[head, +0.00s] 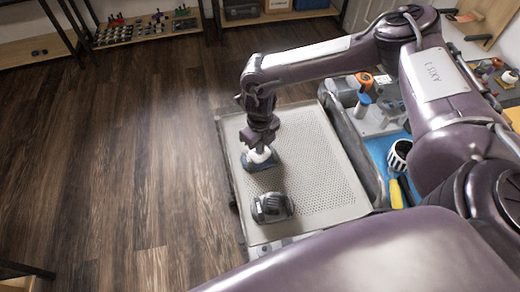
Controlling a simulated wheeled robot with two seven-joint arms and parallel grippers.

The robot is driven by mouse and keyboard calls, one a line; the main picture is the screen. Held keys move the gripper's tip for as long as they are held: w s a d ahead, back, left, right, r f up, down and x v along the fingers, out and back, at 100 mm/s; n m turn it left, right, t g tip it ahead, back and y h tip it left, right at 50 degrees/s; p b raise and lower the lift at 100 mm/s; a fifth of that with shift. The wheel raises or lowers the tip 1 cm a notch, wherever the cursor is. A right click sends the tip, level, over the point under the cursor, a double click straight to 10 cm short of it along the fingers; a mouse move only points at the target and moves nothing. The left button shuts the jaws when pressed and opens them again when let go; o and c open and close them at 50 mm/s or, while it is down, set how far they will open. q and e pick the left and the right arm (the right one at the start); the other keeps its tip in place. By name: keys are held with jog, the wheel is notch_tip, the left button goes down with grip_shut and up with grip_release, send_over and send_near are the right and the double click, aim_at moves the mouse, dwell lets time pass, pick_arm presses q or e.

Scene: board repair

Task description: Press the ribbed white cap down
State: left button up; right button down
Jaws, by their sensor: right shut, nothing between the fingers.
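The white cap (259,156) sits on a small dark blue base (262,165) on the perforated grey tray (330,190). Its ribs are too small to make out. My right gripper (261,146) points straight down over the cap, with its tips at or just above the cap's top; I cannot tell whether they touch. The gripper is shut and empty, and it hides part of the cap. My left gripper is not in view.
A dark grey device (271,207) lies nearer on the tray. To the right, a bin holds an orange-topped tool (365,82), a black-and-white cup (399,154) and a yellow-handled tool (396,192). Shelves (145,30) stand at the back. The wooden floor at left is clear.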

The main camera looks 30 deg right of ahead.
jog(key=shift+r+p, duration=0.85)
jog(key=shift+p, duration=0.05)
notch_tip(320, 180, up, 6)
jog(key=p, duration=0.5)
